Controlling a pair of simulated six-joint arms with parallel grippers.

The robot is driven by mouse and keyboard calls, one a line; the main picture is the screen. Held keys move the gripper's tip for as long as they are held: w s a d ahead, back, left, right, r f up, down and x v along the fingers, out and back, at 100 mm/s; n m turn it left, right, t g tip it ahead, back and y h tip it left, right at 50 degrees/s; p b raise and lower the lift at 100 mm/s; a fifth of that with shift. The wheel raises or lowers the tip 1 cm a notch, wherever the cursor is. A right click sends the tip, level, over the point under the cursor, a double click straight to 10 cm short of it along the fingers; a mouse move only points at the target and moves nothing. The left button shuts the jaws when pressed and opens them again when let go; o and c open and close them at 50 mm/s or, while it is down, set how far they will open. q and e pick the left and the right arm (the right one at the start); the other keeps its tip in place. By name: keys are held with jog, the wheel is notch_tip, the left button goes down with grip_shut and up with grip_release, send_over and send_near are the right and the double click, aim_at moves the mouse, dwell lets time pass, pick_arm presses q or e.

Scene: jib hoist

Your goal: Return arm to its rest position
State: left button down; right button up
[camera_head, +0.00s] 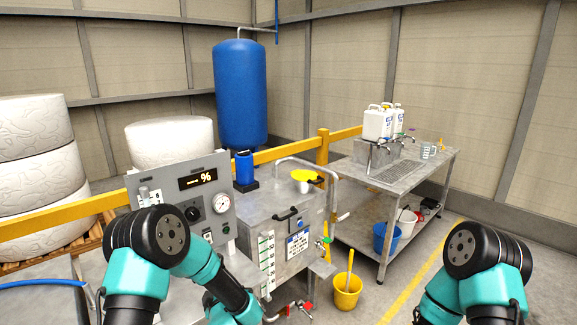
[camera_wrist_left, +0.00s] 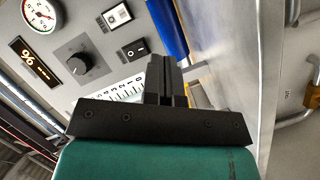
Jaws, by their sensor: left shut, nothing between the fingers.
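In the wrist view my left gripper (camera_wrist_left: 166,80) has its black fingers together with nothing between them. Behind it in that view are the grey control panel (camera_wrist_left: 95,60) with its black knob (camera_wrist_left: 77,66), gauge (camera_wrist_left: 40,14) and rocker switch (camera_wrist_left: 135,49). In the head view my left arm (camera_head: 200,262) bends in front of the same panel (camera_head: 165,180), and its gripper is not clearly visible there. My right arm (camera_head: 485,262) shows at the lower right of the head view, with its gripper out of the picture.
A steel tank (camera_head: 275,215) with a yellow-rimmed funnel (camera_head: 303,186) stands beside the panel. A steel bench (camera_head: 430,165) with white jugs (camera_head: 375,123) is to the right. A yellow bucket (camera_head: 346,294) is on the floor between the arms. A yellow rail (camera_head: 70,212) runs behind.

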pick_arm(q)
jog(key=s+d+f+m+g+h, duration=0.2)
jog(key=s+f+m+g+h, duration=0.2)
jog(key=s+f+m+h, duration=0.55)
jog(key=s+f+m+g, duration=0.2)
jog(key=s+f+g, duration=0.2)
jog(key=s, duration=0.6)
jog(key=s+f+m+g+h, duration=0.1)
jog(key=s+f+m+g, duration=0.2)
jog(key=s, duration=0.8)
notch_tip(320, 180, down, 2)
jog(key=g, duration=0.2)
jog(key=shift+a+f+g, duration=0.2)
jog(key=shift+a+g, duration=0.1)
jog(key=shift+g, duration=0.1)
